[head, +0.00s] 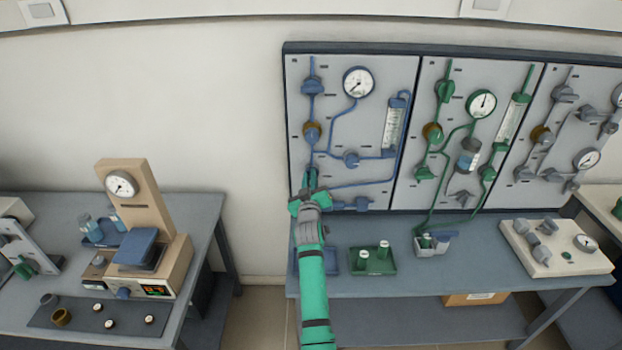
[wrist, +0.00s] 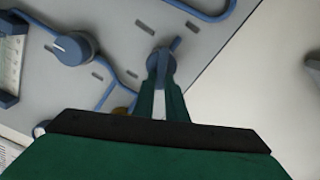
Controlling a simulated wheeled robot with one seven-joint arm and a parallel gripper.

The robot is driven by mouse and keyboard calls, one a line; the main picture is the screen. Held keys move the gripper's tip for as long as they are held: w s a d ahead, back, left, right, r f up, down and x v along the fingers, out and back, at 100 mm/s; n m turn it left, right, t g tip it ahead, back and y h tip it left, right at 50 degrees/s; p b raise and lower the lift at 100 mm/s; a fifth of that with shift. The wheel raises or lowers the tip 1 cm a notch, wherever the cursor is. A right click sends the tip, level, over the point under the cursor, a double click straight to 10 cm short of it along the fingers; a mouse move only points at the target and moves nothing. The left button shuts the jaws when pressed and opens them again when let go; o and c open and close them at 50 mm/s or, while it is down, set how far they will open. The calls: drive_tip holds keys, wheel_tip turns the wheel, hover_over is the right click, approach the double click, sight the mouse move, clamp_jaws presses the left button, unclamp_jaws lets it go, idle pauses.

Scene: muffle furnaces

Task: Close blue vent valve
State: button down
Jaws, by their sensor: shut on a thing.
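My gripper (head: 311,182) is at the lower left of the blue-piped panel (head: 340,115). In the wrist view its two green fingers (wrist: 161,88) are shut on a small blue valve (wrist: 160,62). The blue handle shows between the fingertips and sticks out a little past them, slightly tilted. The fingers and hand hide part of the valve. I cannot read a label that marks it as the vent valve.
A blue round knob (wrist: 74,48) sits beside the held valve in the wrist view. The panel also has a gauge (head: 358,82) and a flowmeter (head: 393,128). Below, the bench (head: 455,270) holds a green tray (head: 372,264) and a white manifold block (head: 560,255).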

drive_tip(key=n, duration=0.3)
drive_tip(key=shift+a+f+n, duration=0.1)
drive_tip(key=shift+n, duration=0.3)
drive_tip(key=shift+a+f+n, duration=0.15)
drive_tip(key=shift+f+n, duration=0.1)
drive_tip(key=shift+n, duration=1.25)
drive_tip(key=shift+a+f+n, duration=0.1)
drive_tip(key=shift+f+n, duration=0.1)
drive_tip(key=shift+n, duration=1.3)
drive_tip(key=shift+a+f+n, duration=0.15)
drive_tip(key=shift+f+n, duration=0.1)
drive_tip(key=shift+n, duration=1.25)
drive_tip(key=c, duration=1.8)
unclamp_jaws()
